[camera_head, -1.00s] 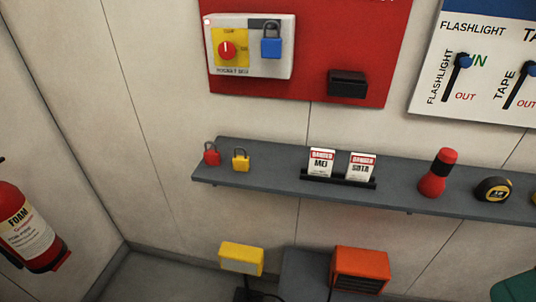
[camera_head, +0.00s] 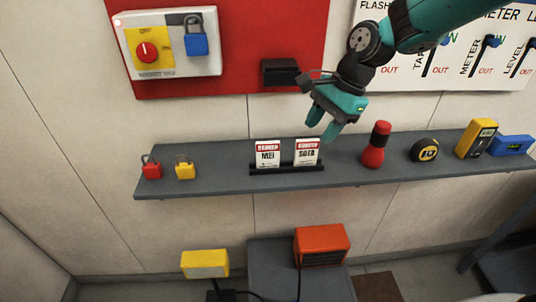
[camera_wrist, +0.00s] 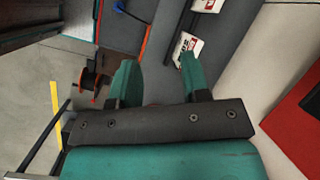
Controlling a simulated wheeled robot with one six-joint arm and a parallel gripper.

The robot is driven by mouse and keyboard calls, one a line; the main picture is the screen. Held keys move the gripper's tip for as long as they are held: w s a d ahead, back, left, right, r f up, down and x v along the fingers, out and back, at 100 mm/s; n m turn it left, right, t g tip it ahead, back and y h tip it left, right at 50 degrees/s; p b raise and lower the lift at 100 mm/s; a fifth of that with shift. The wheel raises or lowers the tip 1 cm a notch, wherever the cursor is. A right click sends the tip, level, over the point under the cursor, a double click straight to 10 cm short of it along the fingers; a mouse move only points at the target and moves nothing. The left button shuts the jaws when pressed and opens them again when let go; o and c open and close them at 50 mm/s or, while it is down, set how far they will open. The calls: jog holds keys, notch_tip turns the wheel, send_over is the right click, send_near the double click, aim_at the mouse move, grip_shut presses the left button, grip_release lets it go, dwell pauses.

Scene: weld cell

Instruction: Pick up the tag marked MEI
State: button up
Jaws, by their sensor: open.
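The tag marked MEI (camera_head: 268,154) is a white card with a red DANGER band. It stands upright in a black holder (camera_head: 262,172) on the grey shelf. My gripper (camera_head: 320,124) is open and empty, above and to the right of the tags, apart from both. In the wrist view my two teal fingers (camera_wrist: 157,68) are spread, and a white tag with red shows beyond the right finger; I cannot read its name there.
A black box (camera_head: 280,72) juts from the red board above the tags. An orange heater-like box (camera_head: 322,245) sits below.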

aim_at(268, 142)
jog(key=w+f+m, duration=0.2)
jog(key=w+d+f+m, duration=0.1)
jog(key=w+m, duration=0.1)
jog(key=w+d+f+m, duration=0.1)
jog(key=w+f+m, duration=0.1)
jog(key=shift+w+f, duration=0.1)
jog(key=shift+f, duration=0.2)
jog(key=shift+w+a+p, duration=0.1)
jog(key=shift+a+p, duration=0.2)
jog(key=shift+p, duration=0.05)
jog(key=a+p, duration=0.4)
jog(key=a, duration=0.6)
jog(key=shift+a+p, duration=0.3)
jog(key=shift+a, duration=0.1)
jog(key=shift+a+f, duration=0.35)
jog(key=shift+f, duration=0.05)
jog(key=p+x, duration=0.2)
jog(key=x, duration=0.2)
jog(key=shift+f, duration=0.15)
grip_shut()
